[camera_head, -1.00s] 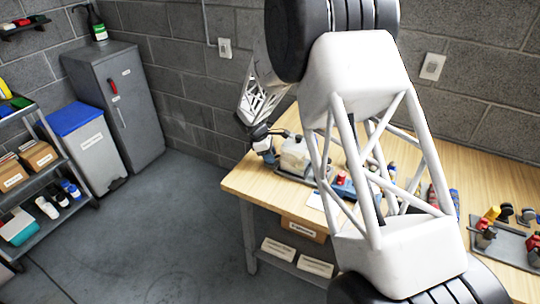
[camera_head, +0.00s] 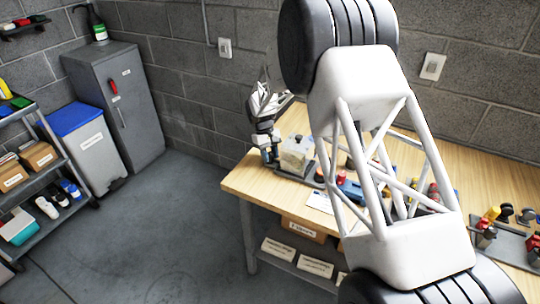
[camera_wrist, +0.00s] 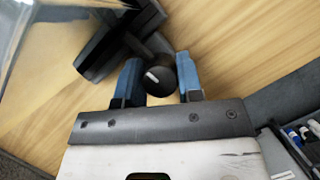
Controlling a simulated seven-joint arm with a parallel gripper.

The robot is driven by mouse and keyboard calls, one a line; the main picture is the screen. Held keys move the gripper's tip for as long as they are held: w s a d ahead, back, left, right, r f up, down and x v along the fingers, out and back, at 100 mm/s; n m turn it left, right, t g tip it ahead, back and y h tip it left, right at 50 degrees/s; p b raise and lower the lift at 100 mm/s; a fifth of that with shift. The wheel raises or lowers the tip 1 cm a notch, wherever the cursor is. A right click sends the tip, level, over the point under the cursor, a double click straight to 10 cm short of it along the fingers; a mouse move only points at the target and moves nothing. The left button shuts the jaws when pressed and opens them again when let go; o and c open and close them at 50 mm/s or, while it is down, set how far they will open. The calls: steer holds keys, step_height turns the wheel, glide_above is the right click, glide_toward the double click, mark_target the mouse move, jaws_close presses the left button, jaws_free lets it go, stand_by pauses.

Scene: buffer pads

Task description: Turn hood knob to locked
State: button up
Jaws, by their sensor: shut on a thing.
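The hood knob (camera_wrist: 160,76) is round and dark with a short white pointer mark, in the middle of the wrist view. My gripper (camera_wrist: 159,80) has its two blue fingers on either side of it and is shut on it. The pointer leans up and to the left in that picture; no lock labels can be read. In the head view my gripper (camera_head: 269,156) is at the left end of the workbench, beside a pale boxy unit (camera_head: 296,153). The knob cannot be made out there.
The wooden workbench (camera_head: 240,184) runs right along the wall, with a blue-and-red item (camera_head: 350,189) beyond the pale unit and a tray of coloured parts at far right. A dark bracket-like part (camera_wrist: 105,45) stands close to the left finger. The floor in front is clear.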

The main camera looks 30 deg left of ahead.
steer(key=shift+o, duration=0.2)
steer(key=shift+m+g+y, duration=0.3)
steer(key=shift+m+g, duration=0.1)
steer(key=shift+m, duration=0.9)
steer(key=shift+w, duration=0.1)
steer(key=o, duration=0.9)
steer(key=shift+v, duration=3.9)
